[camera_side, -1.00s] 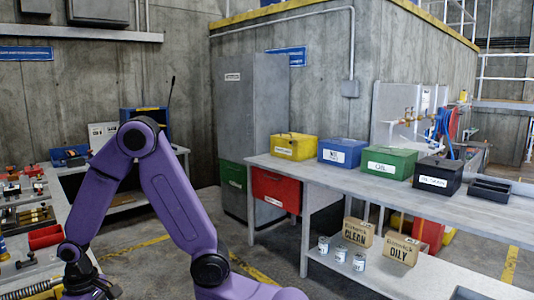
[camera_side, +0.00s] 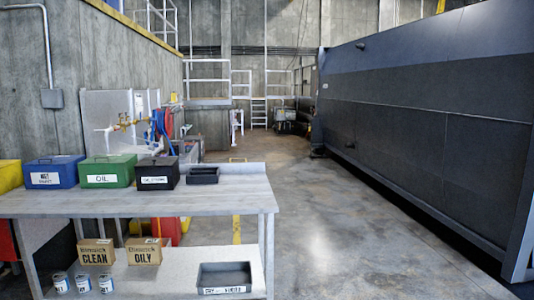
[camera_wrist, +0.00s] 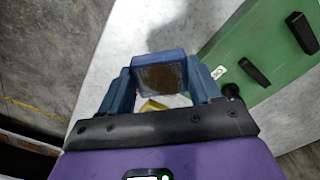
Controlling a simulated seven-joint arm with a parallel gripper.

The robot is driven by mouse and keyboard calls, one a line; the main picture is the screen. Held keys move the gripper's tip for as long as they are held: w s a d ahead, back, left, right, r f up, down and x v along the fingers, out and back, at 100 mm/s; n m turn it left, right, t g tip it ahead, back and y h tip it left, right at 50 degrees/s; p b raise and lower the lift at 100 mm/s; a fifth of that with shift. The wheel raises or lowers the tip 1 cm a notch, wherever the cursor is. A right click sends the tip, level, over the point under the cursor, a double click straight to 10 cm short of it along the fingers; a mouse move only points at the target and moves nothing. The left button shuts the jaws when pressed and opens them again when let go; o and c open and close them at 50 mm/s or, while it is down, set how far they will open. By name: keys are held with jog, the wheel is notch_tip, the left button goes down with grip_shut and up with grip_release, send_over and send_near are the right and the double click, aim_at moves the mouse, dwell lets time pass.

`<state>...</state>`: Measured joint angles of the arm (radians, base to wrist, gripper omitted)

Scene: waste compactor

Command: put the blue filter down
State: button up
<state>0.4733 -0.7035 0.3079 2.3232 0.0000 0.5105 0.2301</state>
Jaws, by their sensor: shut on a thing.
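My gripper (camera_wrist: 161,84) shows only in the wrist view, with a blue finger on each side. It is shut on the blue filter (camera_wrist: 162,57), a small blue-framed block with a brown, dirty-looking face. The filter is held between the fingertips over a pale grey surface (camera_wrist: 175,22). I cannot tell whether the filter touches that surface. Neither my gripper nor the filter is in the side view.
A green object with black handles (camera_wrist: 262,62) lies close right of the filter. The side view shows a grey workbench (camera_side: 238,184) with a blue box (camera_side: 54,170), green oil box (camera_side: 107,170), black box (camera_side: 157,173) and small dark tray (camera_side: 203,175). Clear floor lies right.

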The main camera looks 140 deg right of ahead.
dwell(0.3)
jog(key=s+a+r+m, duration=0.9)
jog(key=s+a, duration=0.1)
jog(key=a, duration=0.3)
jog(key=w+a+f, duration=0.1)
jog(key=w+f, duration=0.2)
jog(key=w, duration=0.1)
jog(key=w+a+f, duration=0.2)
jog(key=w, duration=0.2)
jog(key=w+a+f, duration=0.2)
jog(key=w+f, duration=0.1)
jog(key=w, duration=0.1)
jog(key=shift+f, duration=0.35)
jog(key=shift+w+a+f, duration=0.15)
jog(key=shift+w+f, duration=0.25)
jog(key=shift+f, duration=0.15)
jog(key=shift+w+f, duration=0.1)
jog(key=shift+f, duration=1.55)
jog(key=shift+f, duration=0.1)
